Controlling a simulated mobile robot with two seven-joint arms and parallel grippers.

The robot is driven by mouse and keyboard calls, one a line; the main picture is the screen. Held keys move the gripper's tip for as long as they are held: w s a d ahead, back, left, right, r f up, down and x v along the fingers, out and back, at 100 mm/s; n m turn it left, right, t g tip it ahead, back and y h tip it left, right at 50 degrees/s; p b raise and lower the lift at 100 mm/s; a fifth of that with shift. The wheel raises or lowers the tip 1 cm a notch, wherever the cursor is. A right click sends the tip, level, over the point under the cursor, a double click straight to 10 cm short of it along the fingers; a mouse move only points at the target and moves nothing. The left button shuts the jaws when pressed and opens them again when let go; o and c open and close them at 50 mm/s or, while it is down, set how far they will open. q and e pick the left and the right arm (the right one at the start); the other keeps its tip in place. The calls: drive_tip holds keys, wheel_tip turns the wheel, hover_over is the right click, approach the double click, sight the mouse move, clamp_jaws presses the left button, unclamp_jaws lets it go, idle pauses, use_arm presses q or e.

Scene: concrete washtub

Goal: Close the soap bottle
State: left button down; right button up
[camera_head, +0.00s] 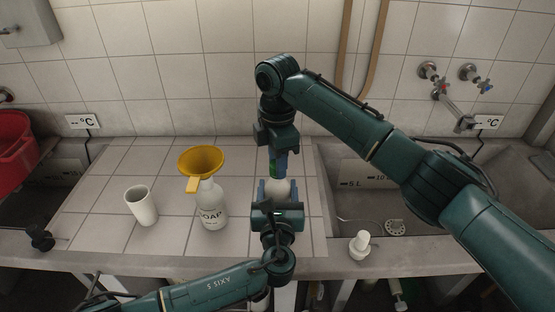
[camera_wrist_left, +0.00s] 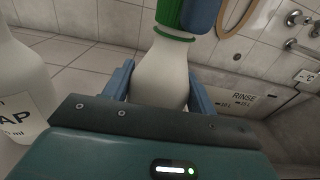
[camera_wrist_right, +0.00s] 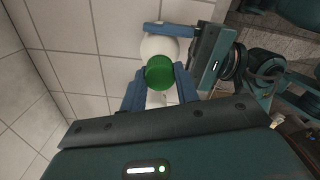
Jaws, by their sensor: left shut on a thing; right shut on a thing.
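A white bottle (camera_head: 279,187) with a green cap (camera_wrist_right: 160,73) stands between my grippers near the right part of the tiled counter. My left gripper (camera_head: 277,190) is shut around its body, one blue finger on each side in the left wrist view (camera_wrist_left: 160,85). My right gripper (camera_head: 275,165) reaches down from above and is shut on the green cap, which sits at the bottle's neck. A second white bottle (camera_head: 212,212), labelled SOAP, stands to the left with a yellow funnel (camera_head: 203,160) in its top. Whether the green cap is fully seated I cannot tell.
A white cup (camera_head: 142,207) stands left of the labelled bottle. A small white pump-like piece (camera_head: 360,244) stands on the front ledge at the right. A sink basin (camera_head: 375,200) lies to the right, and a red tub (camera_head: 15,145) is at the far left.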

drive_tip(key=m, duration=0.7)
drive_tip(key=shift+f, duration=0.1)
drive_tip(key=m, duration=0.4)
drive_tip(key=shift+m, duration=0.4)
drive_tip(key=m, duration=0.7)
drive_tip(key=shift+a, duration=0.1)
drive_tip(key=m, duration=0.4)
drive_tip(key=shift+m, duration=1.4)
drive_tip(key=o, duration=1.2)
wheel_tip(320, 180, up, 12)
drive_tip(key=shift+r, duration=0.1)
